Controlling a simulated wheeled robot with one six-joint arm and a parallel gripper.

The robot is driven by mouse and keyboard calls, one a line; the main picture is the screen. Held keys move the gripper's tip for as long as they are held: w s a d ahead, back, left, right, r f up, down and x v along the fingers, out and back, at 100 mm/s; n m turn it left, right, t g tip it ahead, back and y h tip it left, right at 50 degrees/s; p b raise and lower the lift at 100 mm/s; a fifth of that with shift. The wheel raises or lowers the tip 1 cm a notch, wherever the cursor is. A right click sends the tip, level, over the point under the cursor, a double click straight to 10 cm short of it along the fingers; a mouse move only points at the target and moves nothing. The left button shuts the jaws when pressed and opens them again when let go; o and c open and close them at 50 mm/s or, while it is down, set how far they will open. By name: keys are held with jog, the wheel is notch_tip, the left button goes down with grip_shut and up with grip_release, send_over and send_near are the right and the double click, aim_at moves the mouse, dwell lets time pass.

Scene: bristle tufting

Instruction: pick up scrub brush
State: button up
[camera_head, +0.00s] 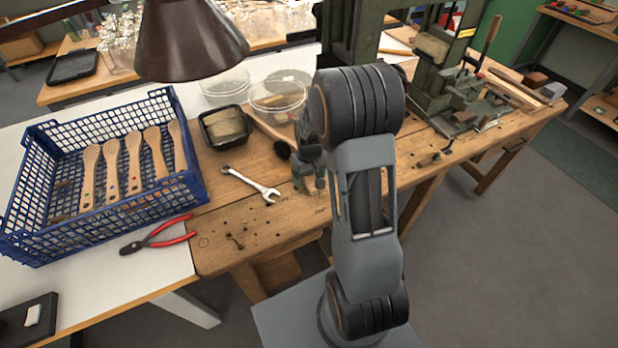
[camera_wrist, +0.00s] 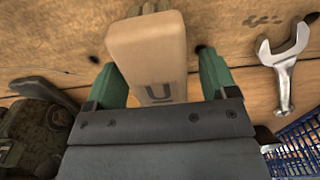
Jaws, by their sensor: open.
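A pale wooden block with a dark U mark, which looks like the scrub brush (camera_wrist: 148,55), lies between the two green fingers of my gripper (camera_wrist: 162,82) in the wrist view. The left finger is close beside the wood and the right finger stands a little apart from it. The gripper is open. Its lower end and the brush's bristles are hidden in the wrist view. In the head view my gripper (camera_head: 310,184) points down low over the wooden bench, and I cannot make out the brush there.
A wrench (camera_head: 252,184) lies left of my gripper. A blue crate (camera_head: 120,215) holds several wooden paddles. Red-handled pliers (camera_head: 160,236) lie before it. A black tray (camera_head: 203,128) and clear dishes (camera_head: 278,97) stand behind. A green machine (camera_head: 436,75) stands right. The bench front has small loose bits.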

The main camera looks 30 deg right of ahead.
jog(key=shift+c, duration=0.2)
jog(key=c, duration=1)
jog(key=shift+r, duration=0.1)
